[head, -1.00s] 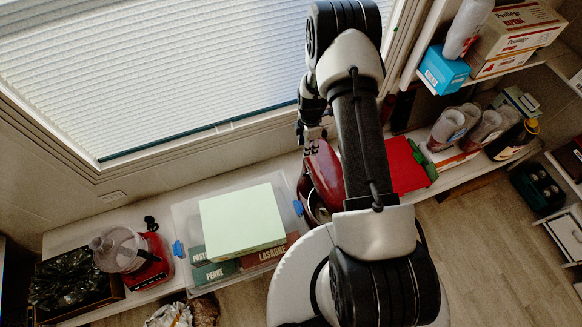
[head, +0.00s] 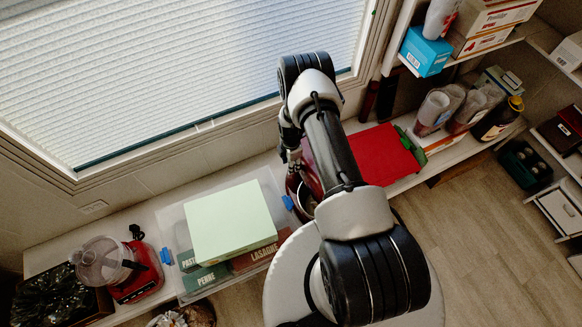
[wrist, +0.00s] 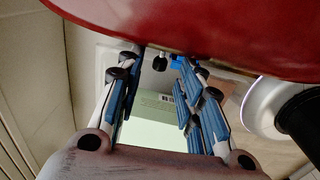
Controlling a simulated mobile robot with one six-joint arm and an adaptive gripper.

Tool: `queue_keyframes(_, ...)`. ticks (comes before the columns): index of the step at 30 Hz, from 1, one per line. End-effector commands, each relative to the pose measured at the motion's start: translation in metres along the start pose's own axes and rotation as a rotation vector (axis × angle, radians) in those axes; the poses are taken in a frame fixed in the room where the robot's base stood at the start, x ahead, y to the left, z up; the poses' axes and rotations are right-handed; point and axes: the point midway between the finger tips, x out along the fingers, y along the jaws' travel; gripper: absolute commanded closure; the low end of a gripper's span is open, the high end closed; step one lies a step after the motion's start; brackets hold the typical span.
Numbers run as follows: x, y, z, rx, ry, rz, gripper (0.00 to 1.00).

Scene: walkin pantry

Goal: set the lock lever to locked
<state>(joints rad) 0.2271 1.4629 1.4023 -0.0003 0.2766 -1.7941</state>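A dark red stand mixer (head: 312,168) with a metal bowl stands on the shelf under the window, partly hidden by my arm. In the wrist view its glossy red body (wrist: 200,30) fills the top. A small black knob (wrist: 160,62) shows just under the red body, between my fingertips in the picture; it may be the lock lever, but its setting cannot be told. My gripper (wrist: 161,58) is open, its blue-padded fingers apart with nothing held between them. In the head view my gripper (head: 291,150) is beside the mixer, mostly hidden by the arm; contact cannot be told.
A clear bin (head: 172,222) with a pale green box (head: 232,222) and pasta boxes stands left of the mixer. A red food processor (head: 138,275) is farther left. A flat red item (head: 378,155) lies to the right. The window blind (head: 180,65) is behind.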

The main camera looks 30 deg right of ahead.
Motion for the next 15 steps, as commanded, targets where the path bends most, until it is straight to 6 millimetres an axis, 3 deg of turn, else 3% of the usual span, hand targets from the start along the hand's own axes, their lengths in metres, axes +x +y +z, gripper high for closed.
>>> queue_keyframes(6,0.02,0.0,0.0,0.0,0.0,0.0,0.66)
queue_keyframes(15,0.021,0.0,0.0,0.0,0.0,0.0,0.66)
